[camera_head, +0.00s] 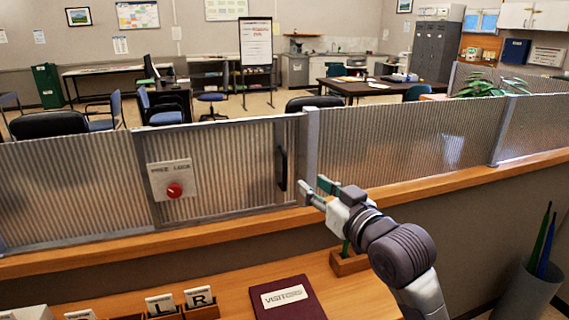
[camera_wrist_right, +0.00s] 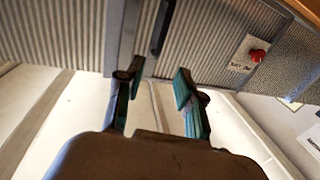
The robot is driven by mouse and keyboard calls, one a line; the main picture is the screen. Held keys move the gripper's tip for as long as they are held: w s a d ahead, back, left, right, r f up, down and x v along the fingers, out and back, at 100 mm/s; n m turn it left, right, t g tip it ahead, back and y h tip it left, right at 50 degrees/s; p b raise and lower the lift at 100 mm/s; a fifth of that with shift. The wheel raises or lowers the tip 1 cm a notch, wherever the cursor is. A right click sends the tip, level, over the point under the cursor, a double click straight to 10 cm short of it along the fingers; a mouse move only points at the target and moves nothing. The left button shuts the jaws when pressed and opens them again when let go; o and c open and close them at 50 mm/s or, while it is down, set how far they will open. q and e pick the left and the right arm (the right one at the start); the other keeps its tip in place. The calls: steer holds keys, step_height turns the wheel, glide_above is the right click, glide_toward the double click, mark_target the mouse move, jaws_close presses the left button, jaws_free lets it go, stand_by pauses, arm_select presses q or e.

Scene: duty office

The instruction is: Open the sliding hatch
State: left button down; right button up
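The sliding hatch (camera_head: 225,160) is a ribbed, translucent panel in a grey frame, set in the counter screen. Its dark vertical handle (camera_head: 281,168) is near the panel's right edge, beside a grey post. The handle also shows in the right wrist view (camera_wrist_right: 161,27), beyond the fingertips. My right gripper (camera_head: 318,190) is just right of the handle, in front of the post, and apart from it as far as I can tell. In the right wrist view its green-padded fingers (camera_wrist_right: 155,82) are spread with nothing between them. My left gripper is not in view.
A plate with a red button (camera_head: 174,190) is on the hatch's left part. A wooden ledge (camera_head: 240,226) runs below the screen. On the desk are a maroon visitor book (camera_head: 288,300), a small wooden holder (camera_head: 349,262) and card holders (camera_head: 201,304). An umbrella bin (camera_head: 530,290) stands at right.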

mark_target(286, 165)
steer(key=p+x, duration=0.2)
steer(key=x, duration=0.9)
steer(key=shift+w+p, duration=0.15)
steer(key=shift+p, duration=0.2)
steer(key=shift+x, duration=0.75)
steer(key=shift+f, duration=0.1)
jaws_close()
